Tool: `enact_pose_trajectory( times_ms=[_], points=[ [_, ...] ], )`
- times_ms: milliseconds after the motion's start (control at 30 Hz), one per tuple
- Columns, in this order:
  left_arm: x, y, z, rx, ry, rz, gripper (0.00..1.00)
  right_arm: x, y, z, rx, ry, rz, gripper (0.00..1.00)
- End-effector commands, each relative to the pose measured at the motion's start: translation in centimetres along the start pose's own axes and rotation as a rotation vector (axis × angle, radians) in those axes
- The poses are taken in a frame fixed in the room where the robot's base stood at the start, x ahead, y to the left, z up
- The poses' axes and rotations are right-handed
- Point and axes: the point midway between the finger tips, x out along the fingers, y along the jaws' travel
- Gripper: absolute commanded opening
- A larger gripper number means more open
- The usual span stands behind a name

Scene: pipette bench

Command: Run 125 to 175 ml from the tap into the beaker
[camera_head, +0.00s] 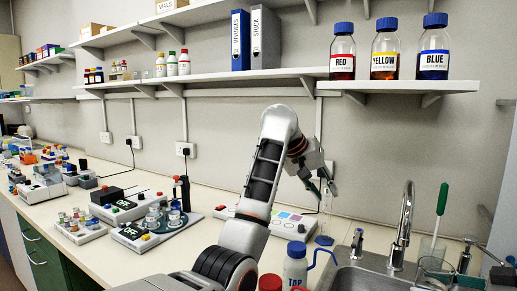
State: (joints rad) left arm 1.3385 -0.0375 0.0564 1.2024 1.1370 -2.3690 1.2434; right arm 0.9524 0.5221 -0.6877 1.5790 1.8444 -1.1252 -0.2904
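The tap (404,215), a chrome gooseneck, stands at the sink (375,279) with its spout over the basin. A clear glass vessel (432,247) with a green-handled brush stands behind the sink; I cannot tell if it is the beaker. No stream of water can be made out. My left gripper (322,190) is raised over the back of the bench, left of the tap.
A wash bottle (296,266) marked TAP stands left of the sink. A smaller dark-handled fitting (357,243) stands by the sink's rear left. Devices (135,236) and racks fill the bench's left. RED, YELLOW and BLUE bottles (385,52) stand on the shelf above.

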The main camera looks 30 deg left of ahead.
Motion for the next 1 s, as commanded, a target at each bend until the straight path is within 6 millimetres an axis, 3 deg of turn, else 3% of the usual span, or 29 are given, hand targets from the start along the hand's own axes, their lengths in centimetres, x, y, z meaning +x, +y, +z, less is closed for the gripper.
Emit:
enact_pose_trajectory(
  times_ms=[400, 1000],
  points=[
    [-2.5, -5.2, -5.2, -0.08, 0.183, 0.07, 0.26, 0.0, 0.0, -0.1, 0.0, 0.001, 0.0, 0.23],
    [-7.6, -12.5, -11.3, -0.138, 0.449, 0.099, 0.26, 0.0, 0.0, -0.1, 0.0, 0.001, 0.0, 0.23]
  ],
)
